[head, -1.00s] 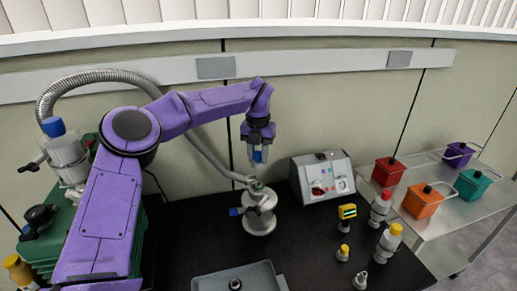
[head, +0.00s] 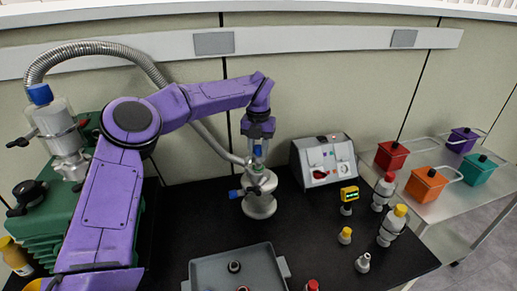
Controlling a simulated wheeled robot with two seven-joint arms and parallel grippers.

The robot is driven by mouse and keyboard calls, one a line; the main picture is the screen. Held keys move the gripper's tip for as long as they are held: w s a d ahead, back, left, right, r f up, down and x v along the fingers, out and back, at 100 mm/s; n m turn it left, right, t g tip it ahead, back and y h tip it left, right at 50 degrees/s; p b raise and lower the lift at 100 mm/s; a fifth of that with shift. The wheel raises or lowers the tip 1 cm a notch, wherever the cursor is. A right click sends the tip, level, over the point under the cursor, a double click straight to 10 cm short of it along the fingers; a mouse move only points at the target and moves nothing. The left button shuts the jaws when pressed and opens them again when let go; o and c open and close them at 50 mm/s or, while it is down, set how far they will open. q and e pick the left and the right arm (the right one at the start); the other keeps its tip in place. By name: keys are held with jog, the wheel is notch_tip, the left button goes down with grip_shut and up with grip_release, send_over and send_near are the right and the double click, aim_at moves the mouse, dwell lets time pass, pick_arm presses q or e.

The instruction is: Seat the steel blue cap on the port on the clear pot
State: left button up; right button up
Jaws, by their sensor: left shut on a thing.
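My left gripper (head: 258,158) points straight down, shut on the steel blue cap (head: 257,151), which shows as a small blue patch between the fingers. Directly below stands a pale grey pot (head: 260,205) on the black bench, with a blue-handled valve on its left side; it appears to be the clear pot. The fingertips are at the top of the pot, over its port, and largely hide the port. I cannot tell whether the cap touches the port or sits just above it. My right gripper is not in view.
A grey control box (head: 322,162) stands right of the pot. A grey tray (head: 215,268) lies in front. Several small bottles and a yellow meter (head: 349,194) stand to the right. A green machine with a clear vessel (head: 58,125) and hose is at left. A steel cart (head: 440,200) holds coloured bins.

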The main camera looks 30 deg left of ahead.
pick_arm(q)
jog(key=shift+f, duration=0.15)
jog(key=shift+f+b, duration=0.45)
jog(key=shift+f, duration=0.2)
jog(key=shift+f+b, duration=0.35)
jog(key=shift+f, duration=0.3)
dwell(1.8)
jog(key=o, duration=1.2)
jog(key=shift+r, duration=0.1)
